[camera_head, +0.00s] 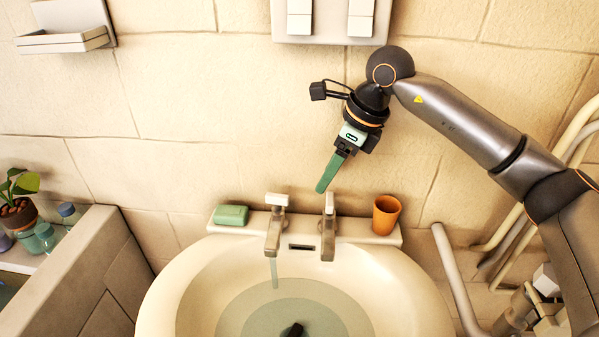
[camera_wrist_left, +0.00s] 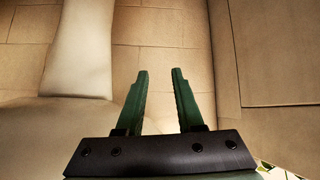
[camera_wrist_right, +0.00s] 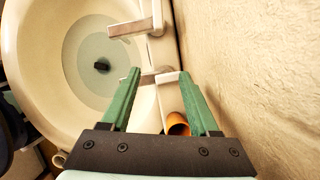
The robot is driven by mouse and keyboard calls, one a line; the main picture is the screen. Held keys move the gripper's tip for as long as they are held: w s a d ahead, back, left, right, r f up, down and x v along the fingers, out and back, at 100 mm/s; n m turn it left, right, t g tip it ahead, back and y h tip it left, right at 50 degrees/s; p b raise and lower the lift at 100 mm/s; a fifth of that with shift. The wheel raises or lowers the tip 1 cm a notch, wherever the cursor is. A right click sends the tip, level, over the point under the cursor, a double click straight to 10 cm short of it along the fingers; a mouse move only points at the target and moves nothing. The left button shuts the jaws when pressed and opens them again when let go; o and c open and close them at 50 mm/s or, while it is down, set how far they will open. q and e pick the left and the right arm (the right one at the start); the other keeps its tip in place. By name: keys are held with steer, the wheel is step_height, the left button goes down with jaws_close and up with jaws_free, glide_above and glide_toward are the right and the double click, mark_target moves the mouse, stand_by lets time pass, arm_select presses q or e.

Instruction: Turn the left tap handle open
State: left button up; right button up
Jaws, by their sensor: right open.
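The left tap (camera_head: 272,240) stands on the basin's back ledge, with a pale handle (camera_head: 278,199) on top. A thin stream of water (camera_head: 274,273) hangs below its spout. The right tap (camera_head: 327,240) stands beside it with a similar handle (camera_head: 329,203). My right gripper (camera_head: 326,180) is open and empty, pointing down above the right tap. In the right wrist view, the right tap's handle (camera_wrist_right: 167,78) shows between the fingers, and the left tap's handle (camera_wrist_right: 157,16) lies beyond. My left gripper (camera_wrist_left: 160,72) is open and empty, low beside the basin's pedestal (camera_wrist_left: 80,50); the head view does not show it.
The basin (camera_head: 165,300) holds water and a dark object (camera_head: 293,330). A green soap bar (camera_head: 231,214) lies left of the taps; an orange cup (camera_head: 386,214) stands right. A wall box (camera_head: 330,30) hangs above. Pipes (camera_head: 455,275) run at right. A low wall (camera_head: 75,265) stands left.

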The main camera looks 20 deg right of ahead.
mark_target(277, 196)
steer(key=w+a+r+m+p, duration=0.2)
steer(key=a+r+m+p, duration=0.1)
steer(key=a+r+p, duration=0.25)
arm_select(q)
step_height(277, 196, up, 8)
steer(key=a+p, duration=0.1)
steer(key=shift+s+a+f, duration=0.15)
steer(key=shift+s+a, duration=0.15)
steer(key=shift+s, duration=0.1)
arm_select(e)
steer(key=shift+t+h, duration=0.3)
steer(key=shift+t, duration=0.2)
steer(key=x, duration=0.9)
steer(key=s+x, duration=0.1)
steer(key=x, duration=0.3)
steer(key=shift+w+f, duration=0.1)
steer(key=shift+f, duration=0.2)
steer(key=shift+c, duration=0.2)
jaws_close()
